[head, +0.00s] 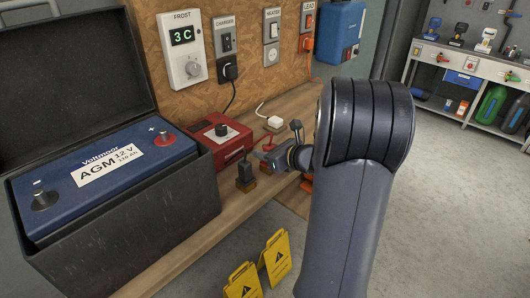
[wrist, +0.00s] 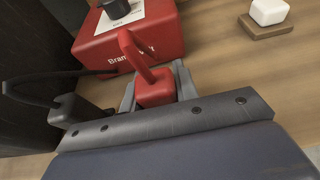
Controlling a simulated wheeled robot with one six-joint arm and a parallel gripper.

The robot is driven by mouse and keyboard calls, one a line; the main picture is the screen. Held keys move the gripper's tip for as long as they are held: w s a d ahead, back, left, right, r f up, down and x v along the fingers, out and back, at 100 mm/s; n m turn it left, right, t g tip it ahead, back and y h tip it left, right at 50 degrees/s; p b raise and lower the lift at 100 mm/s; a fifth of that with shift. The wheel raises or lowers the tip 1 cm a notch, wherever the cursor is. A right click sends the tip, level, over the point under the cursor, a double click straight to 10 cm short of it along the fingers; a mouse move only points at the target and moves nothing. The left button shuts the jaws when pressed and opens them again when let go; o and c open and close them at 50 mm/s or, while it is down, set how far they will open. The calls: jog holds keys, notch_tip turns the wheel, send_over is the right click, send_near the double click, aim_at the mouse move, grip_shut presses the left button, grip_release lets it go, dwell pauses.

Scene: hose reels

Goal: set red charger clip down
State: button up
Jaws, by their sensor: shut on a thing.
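The red charger clip (wrist: 154,88) sits between the grey fingers of my gripper (wrist: 155,92) in the wrist view, with its red cable curving up from it. My gripper is shut on it, just in front of the red charger box (wrist: 130,35). The charger box (head: 221,140) stands behind.
A blue battery (head: 105,180) in an open black case stands at left. The black clip (wrist: 66,108) is close left of my gripper. A white plug (wrist: 268,12) rests on a wooden block at right. Yellow warning signs (head: 258,268) stand in front of the bench.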

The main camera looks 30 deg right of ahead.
jog(key=shift+f, duration=0.1)
jog(key=o, duration=1)
jog(key=shift+o, duration=0.2)
jog(key=shift+r, duration=0.2)
jog(key=v, duration=1.2)
jog(key=shift+p, duration=0.35)
